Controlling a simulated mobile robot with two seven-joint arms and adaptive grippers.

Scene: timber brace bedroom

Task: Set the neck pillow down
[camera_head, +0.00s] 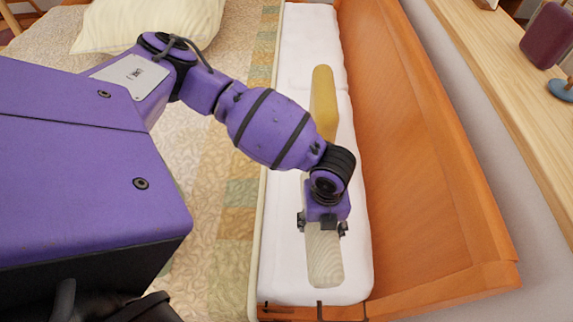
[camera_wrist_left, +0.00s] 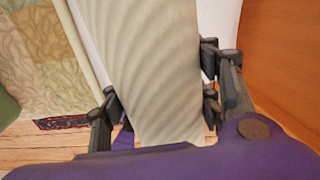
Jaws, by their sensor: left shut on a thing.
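The neck pillow (camera_head: 324,262), a long cream piece with a ribbed, wavy pattern, is in my left gripper (camera_head: 322,225). The gripper is shut on it, with one finger at each side. In the left wrist view the pillow (camera_wrist_left: 155,60) runs up between the fingers (camera_wrist_left: 160,105) and hides much of what lies behind it. It is over the near part of a long white cushion (camera_head: 285,285). I cannot tell whether it touches the cushion. My right gripper is not in view.
A yellow elongated cushion (camera_head: 323,90) is farther back on the white cushion. An orange wooden panel (camera_head: 420,150) runs along the right side, with a timber shelf (camera_head: 500,85) beyond. A patterned bedspread (camera_head: 215,200) lies to the left, with a cream pillow (camera_head: 105,25) on it.

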